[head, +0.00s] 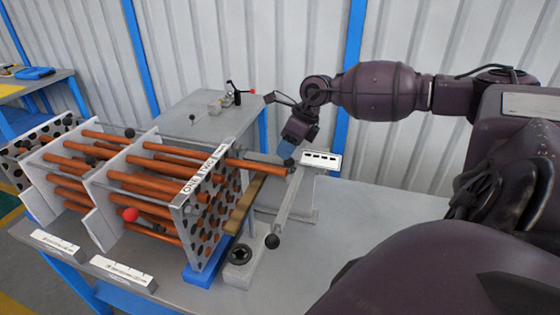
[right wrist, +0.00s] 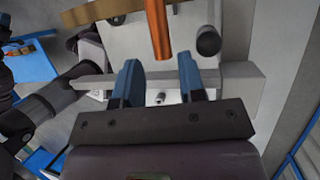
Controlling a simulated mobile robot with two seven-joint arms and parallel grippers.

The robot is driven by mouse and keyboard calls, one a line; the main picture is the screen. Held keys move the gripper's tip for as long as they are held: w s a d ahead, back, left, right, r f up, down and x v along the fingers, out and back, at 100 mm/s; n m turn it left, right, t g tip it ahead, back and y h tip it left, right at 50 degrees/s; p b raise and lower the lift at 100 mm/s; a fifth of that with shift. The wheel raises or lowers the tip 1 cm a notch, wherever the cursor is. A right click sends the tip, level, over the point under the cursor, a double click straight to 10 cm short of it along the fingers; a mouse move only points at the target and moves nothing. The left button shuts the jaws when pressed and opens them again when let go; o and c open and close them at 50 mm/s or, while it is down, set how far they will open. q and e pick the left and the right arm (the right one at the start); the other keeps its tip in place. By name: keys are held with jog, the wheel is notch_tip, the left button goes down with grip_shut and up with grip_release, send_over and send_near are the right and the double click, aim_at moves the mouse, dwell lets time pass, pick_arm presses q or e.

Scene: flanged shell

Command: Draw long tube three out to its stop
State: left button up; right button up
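One copper tube (head: 256,165) sticks out of the perforated end plate (head: 211,206) of the tube bundle, well past the other tubes; I cannot read a number on it. Its free end (right wrist: 160,34) shows in the right wrist view, in line with the gap between my fingers. My right gripper (head: 288,152) is by that end in the head view. Its two blue fingers (right wrist: 159,66) are open, with no tube seen clamped between them. A grey bar with black ball ends (head: 285,207) stands beside the tube end, below a labelled plate (head: 321,159).
Two white baffle plates (head: 101,209) carry the bundle's other tubes, with a red ball (head: 130,214) among them. A grey block with a dark socket (head: 240,266) sits in front on the table (head: 345,225). A small clamp-like device (head: 233,95) stands at the back.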

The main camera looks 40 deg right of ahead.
pick_arm(q)
jog(key=shift+w, duration=0.2)
pick_arm(e)
jog(key=v, duration=0.4)
jog(key=shift+s+r, duration=0.1)
jog(key=shift+r, duration=0.05)
pick_arm(q)
jog(key=shift+w, duration=0.1)
